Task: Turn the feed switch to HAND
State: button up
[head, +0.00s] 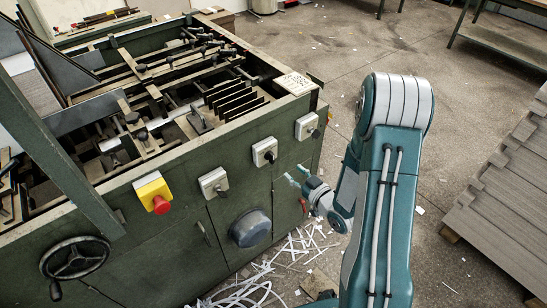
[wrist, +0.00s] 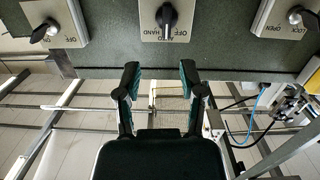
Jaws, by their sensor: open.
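The feed switch (wrist: 167,18) is a black rotary knob on a pale plate at the top middle of the wrist view. In the head view this switch (head: 264,152) is the middle of three boxes on the green machine's front. My gripper (wrist: 160,78) is open and empty, its fingers below the switch plate and apart from it. In the head view my gripper (head: 291,178) is low and right of the switch.
An ON/OFF toggle (wrist: 44,32) is left and a LOCK/OPEN switch (wrist: 293,17) right of the feed switch. A red stop button (head: 160,204), a blue-grey round cover (head: 250,228) and a handwheel (head: 75,258) stick out from the front. Paper strips litter the floor.

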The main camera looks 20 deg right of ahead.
aim_at(274, 157)
jog(key=shift+t+y, duration=0.4)
jog(key=shift+t, duration=0.1)
jog(key=x, duration=0.6)
jog(key=f+x, duration=0.1)
jog(key=x, duration=0.2)
jog(key=shift+w+a, duration=0.15)
jog(key=shift+a, duration=0.25)
grip_shut()
jog(key=shift+r, duration=0.1)
